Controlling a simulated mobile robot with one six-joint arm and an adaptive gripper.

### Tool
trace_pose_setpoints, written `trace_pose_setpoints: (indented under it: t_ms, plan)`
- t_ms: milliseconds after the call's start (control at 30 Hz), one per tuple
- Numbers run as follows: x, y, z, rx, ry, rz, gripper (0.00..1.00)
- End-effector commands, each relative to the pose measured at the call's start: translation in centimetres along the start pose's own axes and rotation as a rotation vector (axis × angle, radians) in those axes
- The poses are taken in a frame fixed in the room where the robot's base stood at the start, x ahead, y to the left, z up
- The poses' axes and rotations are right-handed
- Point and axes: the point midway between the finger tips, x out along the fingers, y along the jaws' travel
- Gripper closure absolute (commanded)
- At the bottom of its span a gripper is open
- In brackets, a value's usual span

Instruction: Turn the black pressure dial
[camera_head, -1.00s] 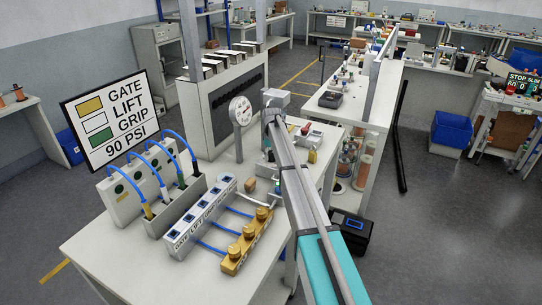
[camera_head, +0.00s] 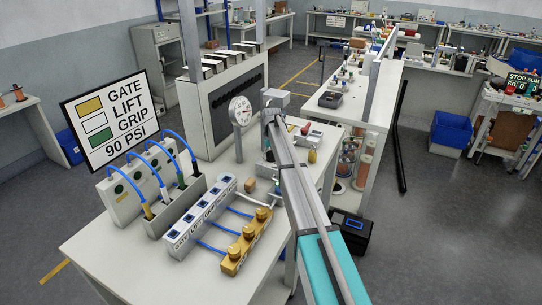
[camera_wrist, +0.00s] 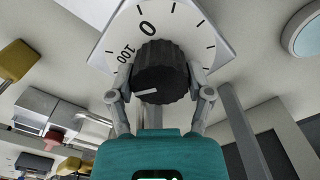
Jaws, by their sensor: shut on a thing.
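The black pressure dial (camera_wrist: 165,62) is a ribbed knob in the upper middle of the wrist view. A white line on it points to the lower left of the picture. Behind it is a white scale plate (camera_wrist: 190,22) with tick marks, a 0 and a 100. My gripper (camera_wrist: 160,82) is shut on the dial, one finger on each side. In the head view my arm hides the dial and gripper. A round white gauge (camera_head: 240,110) stands left of my arm; its reading is too small to make out.
A sign (camera_head: 104,118) lists gate, lift, grip and 90 PSI. Blue hoses (camera_head: 146,160) arch over grey boxes on the white table. A labelled socket block (camera_head: 203,217) and a brass-coloured valve block (camera_head: 247,242) stand nearer, left of my arm.

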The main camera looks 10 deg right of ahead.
Motion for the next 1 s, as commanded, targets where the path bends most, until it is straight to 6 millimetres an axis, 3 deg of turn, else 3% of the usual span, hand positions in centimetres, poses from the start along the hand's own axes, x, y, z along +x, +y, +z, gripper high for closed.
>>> trace_pose_setpoints:
  t_ms: [133, 167, 333, 1000]
  plan:
    - [0.02, 0.04, 0.05, -0.001, -0.001, 0.001, 0.82]
    - [0.02, 0.04, 0.05, -0.001, -0.001, 0.001, 0.30]
    - [0.02, 0.01, 0.03, -0.002, -0.001, 0.001, 0.00]
    - [0.00, -0.07, 0.00, -0.039, 0.000, 0.000, 0.00]
